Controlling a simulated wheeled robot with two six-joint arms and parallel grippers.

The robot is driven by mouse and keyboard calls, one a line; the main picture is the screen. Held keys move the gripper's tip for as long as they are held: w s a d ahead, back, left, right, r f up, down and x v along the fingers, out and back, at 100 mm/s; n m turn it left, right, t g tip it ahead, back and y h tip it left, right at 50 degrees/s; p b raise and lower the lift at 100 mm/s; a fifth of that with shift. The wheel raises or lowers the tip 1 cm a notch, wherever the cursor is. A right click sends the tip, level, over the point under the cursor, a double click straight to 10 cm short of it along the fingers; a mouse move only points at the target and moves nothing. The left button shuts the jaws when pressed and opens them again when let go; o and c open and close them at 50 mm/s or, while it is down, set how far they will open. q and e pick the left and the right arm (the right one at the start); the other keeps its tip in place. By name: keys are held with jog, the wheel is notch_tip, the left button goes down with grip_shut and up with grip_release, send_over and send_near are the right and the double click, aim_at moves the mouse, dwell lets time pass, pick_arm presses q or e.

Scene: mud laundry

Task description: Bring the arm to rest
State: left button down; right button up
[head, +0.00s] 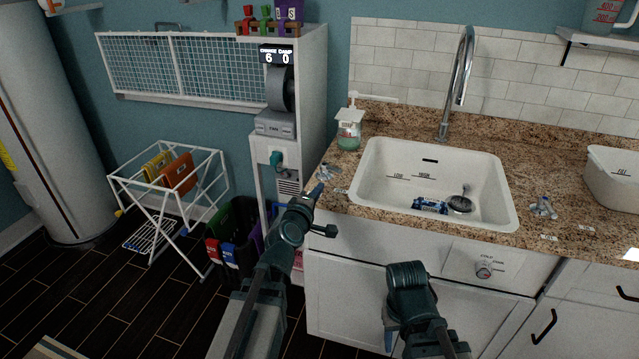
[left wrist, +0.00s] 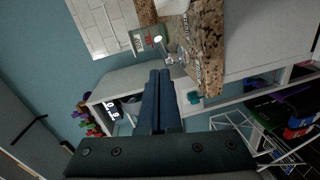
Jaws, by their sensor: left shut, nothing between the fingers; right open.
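My left arm reaches up from the bottom of the head view. Its gripper (head: 317,190) is by the counter's left front corner, shut and empty. In the left wrist view the two blue fingers (left wrist: 159,98) lie side by side with nothing between them. They appear in front of the white cabinet and counter edge; I cannot tell the exact gap. My right arm (head: 408,285) is in front of the lower cabinet doors.
A white sink (head: 385,190) holds a blue-labelled item and a strainer. A soap bottle (head: 349,130) stands at the counter's back left. A white tub (head: 612,180) is at right. A drying rack (head: 165,190) and bins (head: 232,235) stand left on the floor.

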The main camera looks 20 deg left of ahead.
pick_arm(q)
jog(key=s+d+f+m+g+h+p, duration=0.25)
jog(key=s+d+m+g, duration=0.2)
jog(key=d, duration=0.35)
jog(key=s+d+f+m+g+h+p, duration=0.2)
jog(key=s+d+f+m+g, duration=0.15)
jog(key=d+m, duration=0.3)
jog(key=s+f+m+g+y+p, duration=0.2)
jog(key=s+m+g+y, duration=0.1)
jog(key=s, duration=0.6)
jog(key=s+f+m+g+y+p, duration=0.2)
jog(key=s+m+g, duration=0.3)
jog(key=s, duration=0.4)
jog(key=shift+s+d+m+g+y, duration=0.15)
jog(key=shift+s+m+g+y, duration=0.15)
jog(key=shift+y, duration=0.45)
pick_arm(e)
notch_tip(320, 180, up, 9)
jog(key=shift+s+d, duration=0.2)
jog(key=shift+s, duration=0.1)
